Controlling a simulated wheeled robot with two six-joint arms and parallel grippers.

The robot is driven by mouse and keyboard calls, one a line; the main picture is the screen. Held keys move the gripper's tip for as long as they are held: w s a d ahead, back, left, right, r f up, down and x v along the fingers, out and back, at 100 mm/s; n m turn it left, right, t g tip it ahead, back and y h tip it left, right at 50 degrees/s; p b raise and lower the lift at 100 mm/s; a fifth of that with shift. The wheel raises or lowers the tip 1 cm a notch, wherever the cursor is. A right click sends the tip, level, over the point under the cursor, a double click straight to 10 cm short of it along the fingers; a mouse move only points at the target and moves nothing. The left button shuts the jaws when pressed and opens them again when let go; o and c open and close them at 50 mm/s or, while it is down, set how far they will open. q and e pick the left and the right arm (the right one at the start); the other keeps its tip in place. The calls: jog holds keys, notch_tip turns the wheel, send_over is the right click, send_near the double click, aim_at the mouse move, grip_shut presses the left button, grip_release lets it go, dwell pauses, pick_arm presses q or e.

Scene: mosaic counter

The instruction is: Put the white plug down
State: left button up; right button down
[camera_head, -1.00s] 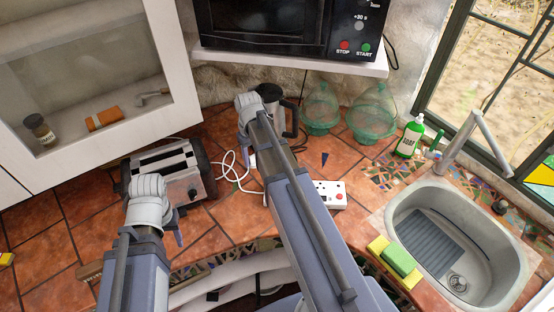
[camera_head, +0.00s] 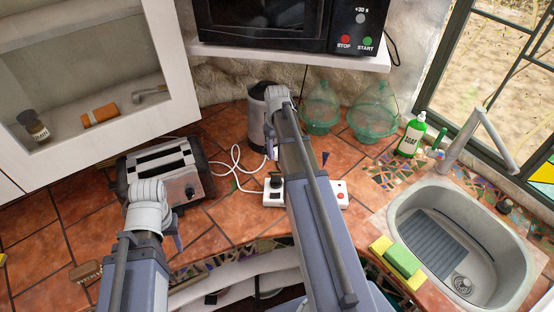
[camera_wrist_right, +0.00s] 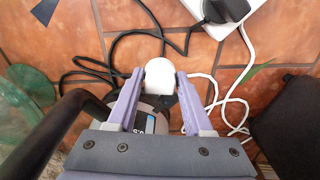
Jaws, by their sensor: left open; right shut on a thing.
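The white plug (camera_wrist_right: 159,76) shows in the right wrist view between the purple fingertips of my right gripper (camera_wrist_right: 157,82), which is shut on it. Red-brown tiles and cords lie beyond it; its height above them is hard to judge. In the head view my right gripper (camera_head: 271,146) is in front of the kettle, largely behind its own arm, and the plug cannot be made out clearly. My left gripper (camera_head: 177,231) is open and empty by the toaster's front right corner, mostly hidden behind its wrist.
A white power strip (camera_head: 272,198) with a black plug (camera_wrist_right: 222,10) in it lies in front. A white cord (camera_head: 232,165) loops between toaster (camera_head: 192,170) and strip. The kettle (camera_head: 256,118) stands behind. Green glass jars (camera_head: 321,115) are back right, and a sink (camera_head: 405,208) is at right.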

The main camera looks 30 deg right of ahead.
aim_at(277, 148)
pick_arm(q)
jog(key=shift+f+b, duration=1.8)
jog(key=shift+f, duration=0.3)
pick_arm(e)
jog(key=shift+f, duration=2.15)
pick_arm(q)
jog(key=shift+f, duration=0.25)
pick_arm(e)
jog(key=shift+f, duration=0.2)
pick_arm(q)
jog(key=shift+r, duration=0.1)
pick_arm(e)
jog(key=shift+c, duration=1.5)
grip_release()
jog(key=shift+r, duration=0.1)
notch_tip(277, 148, up, 8)
jog(key=p, duration=0.7)
jog(key=shift+p, duration=0.3)
pick_arm(q)
notch_tip(277, 148, up, 8)
